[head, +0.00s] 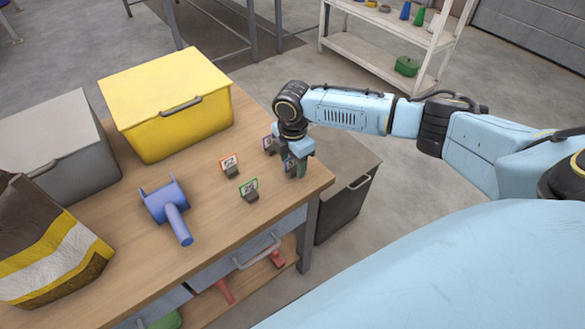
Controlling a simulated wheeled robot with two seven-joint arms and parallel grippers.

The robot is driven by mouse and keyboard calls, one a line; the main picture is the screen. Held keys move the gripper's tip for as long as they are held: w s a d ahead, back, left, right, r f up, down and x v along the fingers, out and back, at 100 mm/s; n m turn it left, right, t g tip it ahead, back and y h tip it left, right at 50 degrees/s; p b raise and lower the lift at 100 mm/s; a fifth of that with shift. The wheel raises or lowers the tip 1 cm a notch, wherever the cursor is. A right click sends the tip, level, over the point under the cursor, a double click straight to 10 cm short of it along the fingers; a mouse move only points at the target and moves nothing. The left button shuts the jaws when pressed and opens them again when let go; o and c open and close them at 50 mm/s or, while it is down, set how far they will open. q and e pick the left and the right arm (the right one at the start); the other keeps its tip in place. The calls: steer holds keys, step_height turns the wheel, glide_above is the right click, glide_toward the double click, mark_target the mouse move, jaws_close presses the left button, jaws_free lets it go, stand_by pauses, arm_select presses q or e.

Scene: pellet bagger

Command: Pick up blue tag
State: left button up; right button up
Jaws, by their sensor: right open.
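My right gripper (297,168) reaches down over the table's right corner, open, fingers pointing down. A small tag with a bluish-purple edge on a dark clip (268,145) stands just left of the gripper. Another small dark piece, partly hidden, shows right at the fingers; I cannot tell its colour or whether it is touched. An orange-edged tag (229,164) and a green-edged tag (249,189) stand on dark clips farther left. My left gripper is out of view.
The wooden table (150,262) also holds a yellow bin (165,110), a grey bin (55,150), a blue scoop (168,205) and a striped bag (45,245). A dark cabinet (345,195) stands beside the table. A white shelf (385,55) is behind.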

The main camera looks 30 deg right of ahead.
steer(key=c, duration=1.2)
